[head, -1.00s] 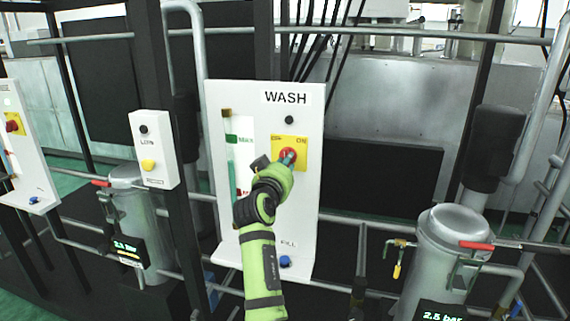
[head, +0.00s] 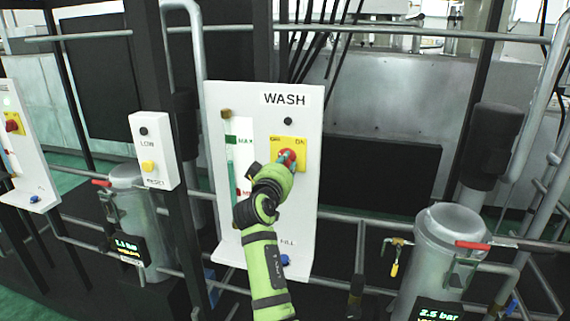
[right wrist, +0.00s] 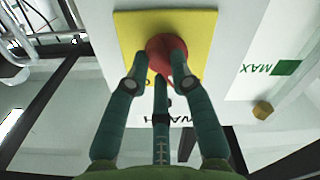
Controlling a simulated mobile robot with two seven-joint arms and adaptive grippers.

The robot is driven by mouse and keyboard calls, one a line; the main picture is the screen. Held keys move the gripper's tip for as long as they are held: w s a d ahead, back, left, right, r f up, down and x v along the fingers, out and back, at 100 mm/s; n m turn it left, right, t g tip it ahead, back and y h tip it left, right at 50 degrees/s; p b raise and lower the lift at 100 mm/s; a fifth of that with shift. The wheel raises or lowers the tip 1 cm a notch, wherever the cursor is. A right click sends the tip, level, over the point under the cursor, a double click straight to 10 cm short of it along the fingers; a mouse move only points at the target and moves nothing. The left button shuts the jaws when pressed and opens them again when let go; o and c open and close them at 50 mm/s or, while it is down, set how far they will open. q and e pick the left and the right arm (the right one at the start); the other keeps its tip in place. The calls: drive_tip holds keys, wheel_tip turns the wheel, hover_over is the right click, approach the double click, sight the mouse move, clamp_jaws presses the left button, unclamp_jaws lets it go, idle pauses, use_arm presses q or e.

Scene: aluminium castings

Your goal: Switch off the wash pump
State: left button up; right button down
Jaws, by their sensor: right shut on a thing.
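The white WASH panel (head: 308,190) stands in the middle of the head view. A red rotary knob (head: 287,157) sits on its yellow plate (head: 300,146), which carries small marks that look like OFF at left and ON at right. My right gripper (head: 285,161) is at the knob, its fingers closed around it. In the right wrist view the fingers of my right gripper (right wrist: 160,82) touch the red knob (right wrist: 166,55) on the yellow plate (right wrist: 205,28). The fingers partly hide the knob, so its exact pointing direction is unclear. My left gripper is out of view.
A sight tube (head: 230,165) with MAX and MIN tags is left of the knob. A blue FILL button (head: 285,260) is below. A LOW/RESET box (head: 152,150) and another panel (head: 30,160) stand left. Metal canisters (head: 452,240) and pipes flank the panel.

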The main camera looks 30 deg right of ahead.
drive_tip(key=shift+r, duration=0.3)
drive_tip(key=c, duration=1.1)
unclamp_jaws()
drive_tip(key=shift+o, duration=0.2)
drive_tip(key=shift+w+d+f, duration=0.1)
drive_tip(key=shift+f, duration=0.1)
wheel_tip(320, 180, up, 10)
